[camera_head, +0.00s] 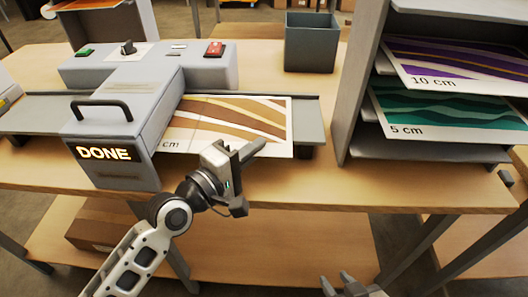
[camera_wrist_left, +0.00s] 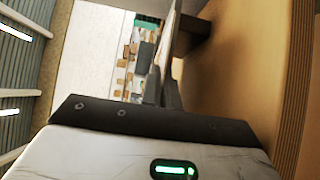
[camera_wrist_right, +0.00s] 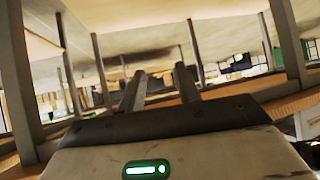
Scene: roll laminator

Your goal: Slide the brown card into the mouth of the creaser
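The brown-striped card (camera_head: 235,117) lies flat on the creaser's right-hand tray. Its left end meets the right side of the grey creaser (camera_head: 135,115), where I cannot see how far in it goes. A faint line crosses its stripes. The creaser's display (camera_head: 104,153) reads DONE. My left gripper (camera_head: 258,146) is in front of the card's near edge, fingers pointing right and overlapping that edge in the head view. My right gripper (camera_head: 338,284) is open and empty, low in front of the table.
A shelf rack (camera_head: 352,90) on the right holds a purple card (camera_head: 460,67) marked 10 cm and a green card (camera_head: 440,115) marked 5 cm. A dark bin (camera_head: 310,45) stands behind the tray (camera_head: 308,122). Bare tabletop lies right of the tray.

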